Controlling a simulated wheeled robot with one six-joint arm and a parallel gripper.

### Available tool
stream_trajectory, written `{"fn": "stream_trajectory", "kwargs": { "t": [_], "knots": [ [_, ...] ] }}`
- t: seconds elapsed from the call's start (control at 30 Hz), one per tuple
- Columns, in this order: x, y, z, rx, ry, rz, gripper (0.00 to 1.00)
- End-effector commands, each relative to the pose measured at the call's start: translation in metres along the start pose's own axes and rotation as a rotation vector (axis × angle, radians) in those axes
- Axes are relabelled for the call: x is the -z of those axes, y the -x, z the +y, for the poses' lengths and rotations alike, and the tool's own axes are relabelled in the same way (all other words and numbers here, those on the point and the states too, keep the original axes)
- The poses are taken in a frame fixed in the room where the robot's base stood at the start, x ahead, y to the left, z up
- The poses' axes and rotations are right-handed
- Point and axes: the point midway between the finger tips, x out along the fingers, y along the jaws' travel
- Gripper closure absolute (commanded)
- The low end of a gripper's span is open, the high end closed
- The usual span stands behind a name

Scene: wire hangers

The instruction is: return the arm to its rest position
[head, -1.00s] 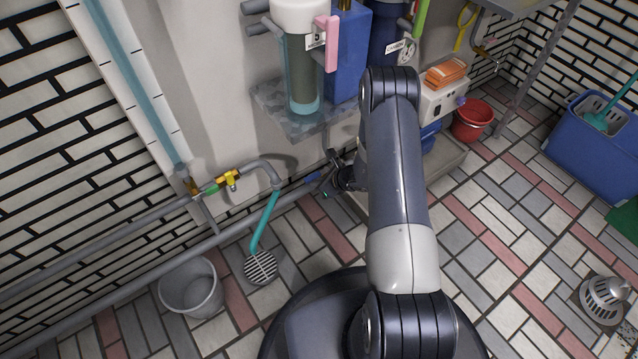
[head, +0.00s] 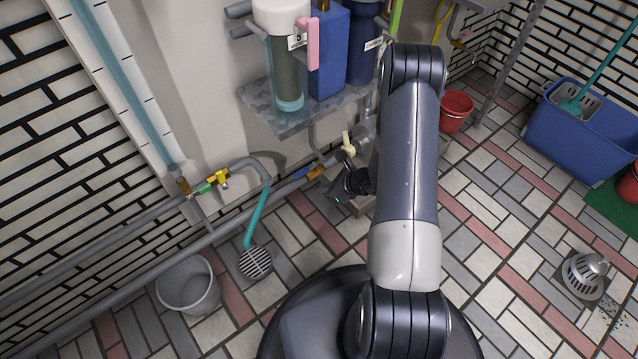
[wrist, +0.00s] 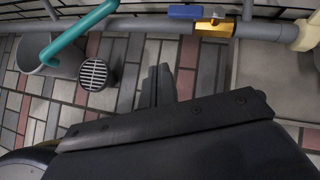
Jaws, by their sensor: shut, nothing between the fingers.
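My arm (head: 408,165) reaches from my base up and away in the head view, with its elbow high and its end folded down behind it. My gripper (head: 341,193) is left of the forearm, above the floor and near the wall pipe. In the wrist view my gripper (wrist: 160,80) shows its dark fingers together and empty, over the tiled floor. The fingers look apart from the pipe. Part of the wrist is hidden behind the forearm in the head view.
A grey pipe (head: 215,240) with a blue-handled brass valve (head: 316,172) runs along the wall. A grey bucket (head: 188,287), a floor drain (head: 255,262) and a teal hose (head: 257,217) are at left. A shelf (head: 262,108) holds filter canisters.

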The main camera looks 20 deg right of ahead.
Motion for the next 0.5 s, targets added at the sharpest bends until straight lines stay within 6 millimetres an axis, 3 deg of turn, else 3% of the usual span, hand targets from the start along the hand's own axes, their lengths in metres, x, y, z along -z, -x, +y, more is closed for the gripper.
{"fn": "stream_trajectory", "kwargs": {
  "t": [0.13,0.5],
  "knots": [
    [-0.0003,0.0107,0.0029,0.000,-0.001,0.000,1.00],
    [0.0003,0.0105,0.0033,-0.001,0.000,0.000,1.00]
  ]
}}
